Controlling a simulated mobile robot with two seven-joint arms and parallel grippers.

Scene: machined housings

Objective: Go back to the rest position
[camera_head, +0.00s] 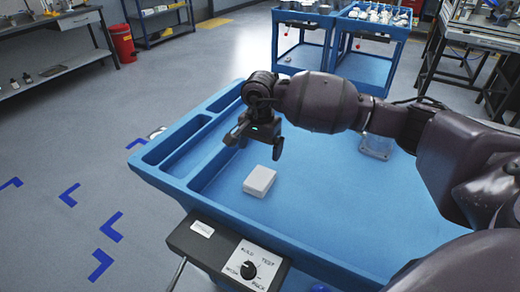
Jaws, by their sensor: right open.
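My right arm comes in from the right and reaches over a blue cart (330,225). My right gripper (255,152) is open and empty, pointing down above the cart's top near its left side. A small white block-shaped housing (260,181) lies on the cart top just below the gripper, apart from it. A clear or grey part (377,146) lies on the cart top behind my right arm, partly hidden by it. My left gripper is not in view.
A black control box (228,252) with a dial is fixed at the cart's near edge. Two blue carts (368,66) with parts stand at the back. A metal workbench (68,20), red bin (122,42) and another table (480,38) stand around. The grey floor at left is open.

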